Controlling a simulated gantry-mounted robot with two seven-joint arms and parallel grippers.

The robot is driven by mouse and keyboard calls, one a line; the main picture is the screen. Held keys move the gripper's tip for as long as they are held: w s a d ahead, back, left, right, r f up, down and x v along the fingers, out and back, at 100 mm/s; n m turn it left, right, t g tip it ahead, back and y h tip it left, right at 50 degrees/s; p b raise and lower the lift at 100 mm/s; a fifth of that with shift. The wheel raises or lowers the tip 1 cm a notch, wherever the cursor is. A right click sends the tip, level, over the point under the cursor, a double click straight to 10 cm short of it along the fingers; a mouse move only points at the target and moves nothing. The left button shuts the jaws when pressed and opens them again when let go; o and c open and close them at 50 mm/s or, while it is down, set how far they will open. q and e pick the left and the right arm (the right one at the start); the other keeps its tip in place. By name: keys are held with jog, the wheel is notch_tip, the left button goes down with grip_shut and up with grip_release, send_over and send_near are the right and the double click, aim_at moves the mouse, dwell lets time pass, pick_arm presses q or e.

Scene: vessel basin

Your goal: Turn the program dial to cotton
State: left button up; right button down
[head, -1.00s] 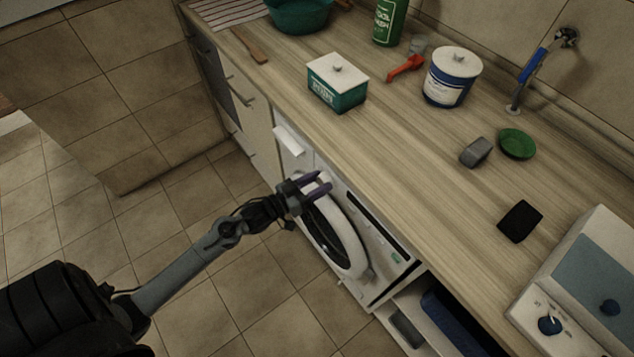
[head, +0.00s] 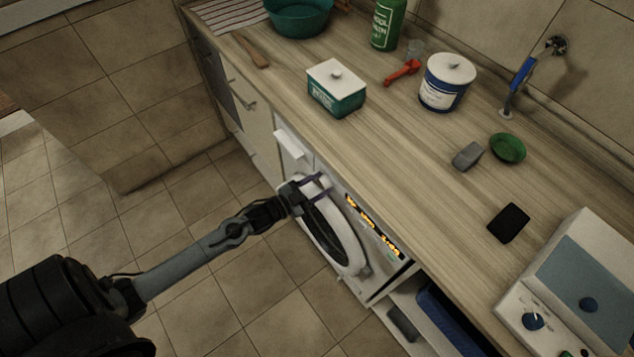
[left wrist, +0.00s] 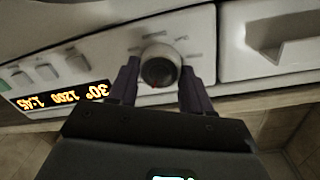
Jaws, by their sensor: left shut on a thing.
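The program dial (left wrist: 159,66) is a round knob with a dark face and a small red mark, on the washing machine's white panel (left wrist: 110,55). My left gripper (left wrist: 160,82) is shut on the dial, one purple finger on either side. In the head view my left gripper (head: 322,185) is at the top of the washing machine front (head: 386,287), and hides the dial there. The display (left wrist: 65,97) is lit orange and reads 30°, 1200 and 1:45, upside down in the left wrist view. The lettering around the dial is too blurred to read.
The wooden worktop (head: 400,170) overhangs the machine closely. A drawer front with a recessed handle (left wrist: 280,45) is beside the dial. The round door (head: 350,258) is below the panel. The tiled floor (head: 240,290) is clear.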

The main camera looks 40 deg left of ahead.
pick_arm(q)
jog(key=shift+m, duration=0.8)
jog(key=shift+p, duration=0.3)
jog(key=o, duration=1)
jog(key=shift+o, duration=0.2)
jog(key=v, duration=1.1)
jog(key=shift+p, duration=0.3)
jog(key=shift+w+d, duration=0.1)
jog(key=shift+d, duration=0.05)
